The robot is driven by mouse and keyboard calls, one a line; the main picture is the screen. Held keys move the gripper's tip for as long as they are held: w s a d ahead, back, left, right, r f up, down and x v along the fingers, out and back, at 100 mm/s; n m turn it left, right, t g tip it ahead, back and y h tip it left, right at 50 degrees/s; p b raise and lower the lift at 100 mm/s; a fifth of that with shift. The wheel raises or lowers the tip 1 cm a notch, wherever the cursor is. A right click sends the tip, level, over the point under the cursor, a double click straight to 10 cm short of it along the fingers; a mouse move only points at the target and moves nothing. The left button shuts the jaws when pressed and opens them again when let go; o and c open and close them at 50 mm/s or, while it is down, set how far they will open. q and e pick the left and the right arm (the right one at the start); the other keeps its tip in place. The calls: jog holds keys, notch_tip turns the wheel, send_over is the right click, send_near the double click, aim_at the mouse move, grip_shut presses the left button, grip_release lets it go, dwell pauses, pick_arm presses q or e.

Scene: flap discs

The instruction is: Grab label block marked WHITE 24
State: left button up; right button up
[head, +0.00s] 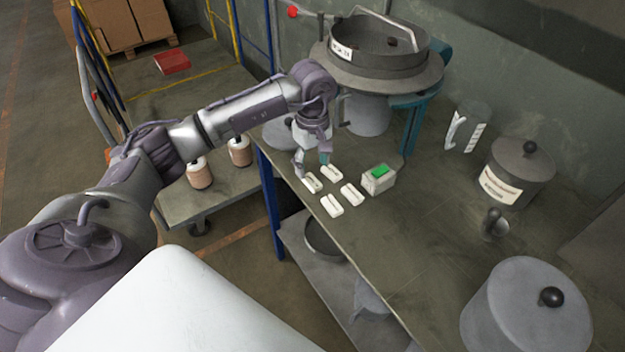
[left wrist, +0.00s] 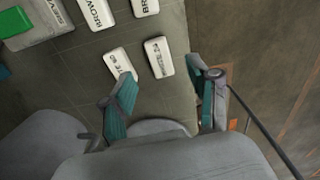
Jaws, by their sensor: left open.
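Four white label blocks lie on the bench in a two-by-two group. In the left wrist view, one block (left wrist: 158,57) lies between the fingertips, its small print unreadable. Another block (left wrist: 118,62) is partly covered by the left-hand finger; its visible letters look like "TE", the rest hidden. Farther off are a block reading BROWN (left wrist: 96,14) and one cut off at "BR" (left wrist: 144,6). In the head view the blocks show below my left gripper (head: 312,164), the two nearest being this one (head: 312,183) and this one (head: 332,172). The gripper is open and empty, pointing down.
A small box with a green display (head: 378,178) stands right of the blocks. A large sieve pan (head: 375,65) stands behind. Lidded pots (head: 515,170) and a dark-handled tool (head: 494,225) are on the right. The bench's left edge is close to the blocks.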

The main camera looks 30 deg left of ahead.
aim_at(312, 180)
pick_arm(q)
jog(key=shift+s+f+p, duration=0.1)
jog(key=shift+f+p, duration=0.35)
jog(key=shift+f, duration=0.25)
notch_tip(312, 180, down, 3)
jog(key=shift+a+r+p, duration=0.1)
jog(key=shift+r+p, duration=0.05)
jog(key=shift+p, duration=0.25)
jog(key=shift+f, duration=0.4)
jog(key=shift+w+f, duration=0.15)
jog(key=shift+w, duration=0.05)
jog(key=c, duration=1)
pick_arm(e)
jog(key=shift+w+a+r, duration=0.1)
jog(key=shift+w+r, duration=0.8)
jog(key=shift+r, duration=0.05)
